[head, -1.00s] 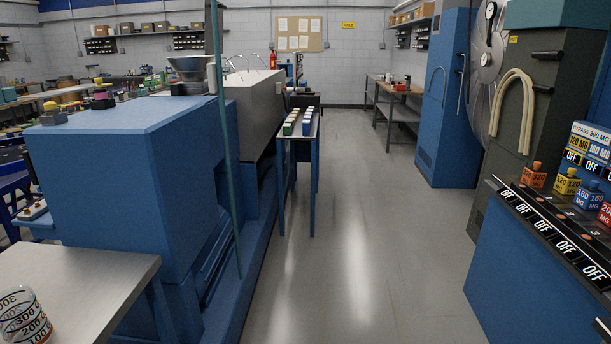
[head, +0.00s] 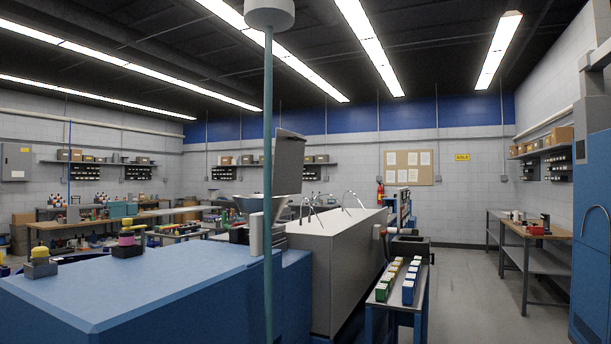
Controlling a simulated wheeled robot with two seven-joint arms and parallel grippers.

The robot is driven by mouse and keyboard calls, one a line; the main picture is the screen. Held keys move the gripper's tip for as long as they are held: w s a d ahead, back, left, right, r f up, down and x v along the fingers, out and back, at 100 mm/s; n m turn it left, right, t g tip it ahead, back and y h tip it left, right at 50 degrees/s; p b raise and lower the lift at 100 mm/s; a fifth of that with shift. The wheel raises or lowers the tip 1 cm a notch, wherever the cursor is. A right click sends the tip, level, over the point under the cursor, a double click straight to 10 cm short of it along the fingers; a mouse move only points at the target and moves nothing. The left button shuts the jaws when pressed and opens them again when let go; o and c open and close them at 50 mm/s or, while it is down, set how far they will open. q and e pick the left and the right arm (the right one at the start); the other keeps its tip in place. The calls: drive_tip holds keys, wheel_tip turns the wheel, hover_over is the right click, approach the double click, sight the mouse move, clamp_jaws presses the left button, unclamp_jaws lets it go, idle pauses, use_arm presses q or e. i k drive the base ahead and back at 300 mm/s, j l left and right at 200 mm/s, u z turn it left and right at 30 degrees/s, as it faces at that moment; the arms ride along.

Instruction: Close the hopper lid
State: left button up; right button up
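The pole passes in front of part of the hopper. Neither of my grippers is in the head view.
The blue machine (head: 150,285) fills the lower left, with a light grey housing (head: 335,262) behind it. A small stand (head: 382,303) with rows of small boxes is right of it. The floor aisle (head: 468,290) on the right is clear. A blue cabinet (head: 590,230) edges the far right.

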sight(289, 151)
drive_tip(key=i+l+u, duration=0.45)
drive_tip(key=u, duration=0.25)
drive_tip(key=i+l+u, duration=0.15)
drive_tip(key=u, duration=0.15)
drive_tip(key=i+l+u, duration=0.15)
drive_tip(key=u, duration=0.2)
